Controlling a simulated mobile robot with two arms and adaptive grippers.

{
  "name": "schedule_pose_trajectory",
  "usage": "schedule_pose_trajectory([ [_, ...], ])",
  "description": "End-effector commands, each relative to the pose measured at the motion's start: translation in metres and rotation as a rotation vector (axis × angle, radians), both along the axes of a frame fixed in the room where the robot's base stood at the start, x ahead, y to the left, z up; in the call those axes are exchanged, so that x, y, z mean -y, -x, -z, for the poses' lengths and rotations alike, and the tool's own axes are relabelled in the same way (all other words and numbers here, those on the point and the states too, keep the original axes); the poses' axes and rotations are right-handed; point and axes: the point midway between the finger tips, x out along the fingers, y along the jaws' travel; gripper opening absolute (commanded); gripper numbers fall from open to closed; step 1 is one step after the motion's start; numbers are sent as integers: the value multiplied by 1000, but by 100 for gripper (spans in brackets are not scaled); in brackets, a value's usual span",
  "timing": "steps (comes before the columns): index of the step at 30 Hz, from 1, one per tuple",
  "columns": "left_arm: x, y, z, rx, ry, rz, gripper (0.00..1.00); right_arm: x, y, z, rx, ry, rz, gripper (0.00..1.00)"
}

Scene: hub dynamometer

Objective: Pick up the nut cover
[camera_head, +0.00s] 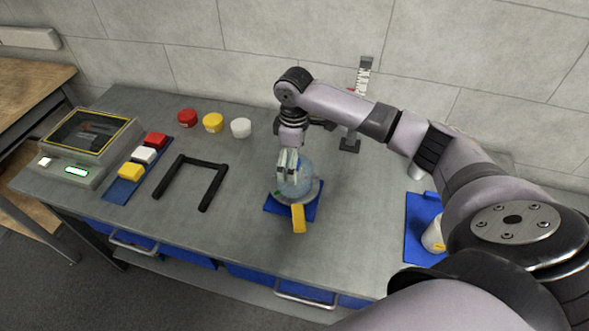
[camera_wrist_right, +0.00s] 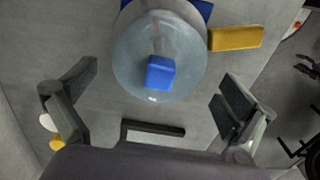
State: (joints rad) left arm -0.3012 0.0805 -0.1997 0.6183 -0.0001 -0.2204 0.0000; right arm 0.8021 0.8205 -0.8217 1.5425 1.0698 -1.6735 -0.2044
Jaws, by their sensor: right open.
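A clear rounded dome (camera_head: 303,184), apparently the nut cover, stands on a blue base plate (camera_head: 313,213) with a yellow lever (camera_head: 299,219) at its front. In the right wrist view the dome (camera_wrist_right: 128,62) shows a blue block (camera_wrist_right: 160,73) at its middle; I cannot tell whether the block is on top or inside. My right gripper (camera_head: 288,166) is above the dome and hides part of it. In the wrist view its open fingers (camera_wrist_right: 157,92) are spread wide to either side, below the dome's centre in the picture, with nothing held. My left gripper is not in view.
A console (camera_head: 83,133) and red, white and yellow blocks (camera_head: 145,155) are at the left. A black U-shaped frame (camera_head: 181,160) lies beside them. Red, yellow and white round pieces (camera_head: 213,122) stand behind. A blue mat (camera_head: 417,232) holding a white cup is right, partly behind my arm.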

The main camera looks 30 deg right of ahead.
Motion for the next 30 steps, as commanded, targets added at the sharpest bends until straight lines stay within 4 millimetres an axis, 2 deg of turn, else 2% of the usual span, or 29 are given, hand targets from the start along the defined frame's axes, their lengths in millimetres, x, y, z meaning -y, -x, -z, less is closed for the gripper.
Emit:
schedule_pose_trajectory([
  [4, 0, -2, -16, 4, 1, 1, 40, 1, 2, 21, -6, 0, 1, 100],
  [9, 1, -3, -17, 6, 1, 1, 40, 1, 1, 41, -3, 1, -1, 100],
  [17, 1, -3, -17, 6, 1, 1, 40, 1, 1, 44, -1, 1, -1, 99],
  [30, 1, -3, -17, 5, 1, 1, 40, 1, 1, 43, -1, 1, -1, 70],
])
